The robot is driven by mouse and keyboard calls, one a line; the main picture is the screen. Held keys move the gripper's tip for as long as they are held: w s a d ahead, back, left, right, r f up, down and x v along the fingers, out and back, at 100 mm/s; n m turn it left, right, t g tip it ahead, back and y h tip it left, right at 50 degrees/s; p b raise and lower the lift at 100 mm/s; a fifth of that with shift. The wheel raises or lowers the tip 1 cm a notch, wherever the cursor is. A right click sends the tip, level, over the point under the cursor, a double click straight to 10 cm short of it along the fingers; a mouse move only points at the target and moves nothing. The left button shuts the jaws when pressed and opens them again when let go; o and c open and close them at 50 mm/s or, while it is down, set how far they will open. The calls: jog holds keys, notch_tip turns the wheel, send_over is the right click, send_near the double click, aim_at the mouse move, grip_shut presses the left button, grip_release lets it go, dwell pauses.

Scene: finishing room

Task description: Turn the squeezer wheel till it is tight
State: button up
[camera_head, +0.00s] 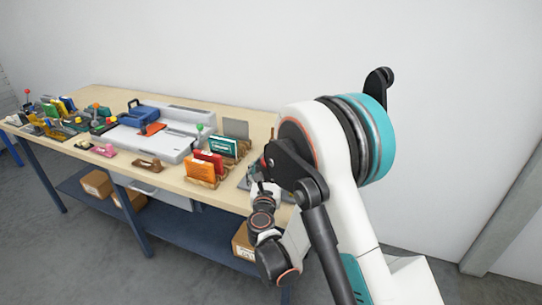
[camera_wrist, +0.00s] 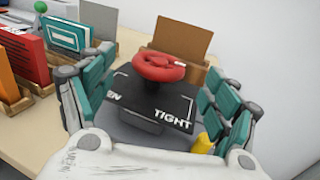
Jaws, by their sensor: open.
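The squeezer wheel (camera_wrist: 159,67) is a red hand wheel, seen in the wrist view. It sits above a black plate (camera_wrist: 150,95) with white lettering that reads "TIGHT" on the right and a partly hidden word ending in "EN" on the left. My gripper (camera_wrist: 160,95) is open, with one teal-padded finger on each side of the plate. The wheel lies beyond the fingers' near parts, between them in the picture, and I see no finger touching it. In the head view my arm hides the wheel, and my gripper is mostly hidden there too.
Orange (camera_head: 200,171), red (camera_head: 209,159) and green (camera_head: 223,146) books stand in wooden holders left of my arm. A brown board (camera_wrist: 182,38) stands behind the wheel. A white flatbed device (camera_head: 150,138) and small tools crowd the wooden table (camera_head: 165,171). The wall is behind.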

jog(key=w+b, duration=0.1)
jog(key=w, duration=0.5)
jog(key=shift+w+d+f, duration=0.1)
jog(key=shift+w+d, duration=0.05)
jog(key=shift+w, duration=0.2)
jog(key=c, duration=1.1)
